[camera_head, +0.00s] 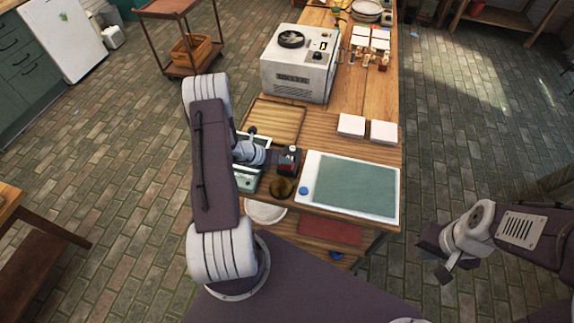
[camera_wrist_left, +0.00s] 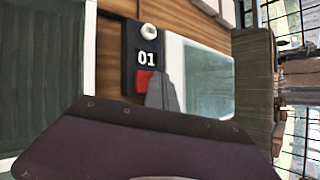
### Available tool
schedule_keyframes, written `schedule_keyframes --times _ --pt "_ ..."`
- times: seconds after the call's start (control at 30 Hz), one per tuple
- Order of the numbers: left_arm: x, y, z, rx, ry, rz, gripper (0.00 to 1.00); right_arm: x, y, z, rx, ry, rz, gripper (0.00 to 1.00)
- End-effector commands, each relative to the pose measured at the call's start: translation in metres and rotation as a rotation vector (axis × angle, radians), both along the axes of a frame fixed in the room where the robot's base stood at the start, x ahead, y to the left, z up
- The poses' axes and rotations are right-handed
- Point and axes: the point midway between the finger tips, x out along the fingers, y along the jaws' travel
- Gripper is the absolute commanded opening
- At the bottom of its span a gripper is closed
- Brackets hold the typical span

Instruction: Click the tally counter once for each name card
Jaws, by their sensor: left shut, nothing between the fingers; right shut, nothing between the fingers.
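The tally counter (camera_head: 292,167) is a small dark device on the wooden table. In the left wrist view the tally counter (camera_wrist_left: 130,60) shows "01", with a white knob at one end and a red button (camera_wrist_left: 145,80) at the other. My left gripper (camera_head: 281,156) is shut and empty, right at the counter. In the wrist view its fingertips (camera_wrist_left: 162,92) are beside the red button; contact cannot be told. My right gripper (camera_head: 435,262) is shut and empty, off the table at the right. Several small white cards (camera_head: 370,40) stand far back; their writing is unreadable.
A white-rimmed green mat (camera_head: 355,188) lies right of the counter. A round brown item (camera_head: 281,187) sits in front of it. Two white square pieces (camera_head: 351,125) lie behind the mat. A white kiln-like box (camera_head: 300,68) stands further back, beside a wooden board (camera_head: 275,120).

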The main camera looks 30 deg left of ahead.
Motion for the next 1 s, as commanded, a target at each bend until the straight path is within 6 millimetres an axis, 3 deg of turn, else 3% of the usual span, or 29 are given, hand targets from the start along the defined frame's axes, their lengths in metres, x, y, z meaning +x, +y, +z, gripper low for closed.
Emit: schedule_keyframes --times 0.67,1.0 --pt "0.0 0.0 -0.004 0.0 0.001 -0.001 0.0 0.0 0.0 -0.004 0.0 0.0 0.0 0.0" --pt "0.0 0.0 0.013 0.0 0.001 -0.001 0.0 0.0 0.0 0.01 0.0 0.0 0.0 0.0"
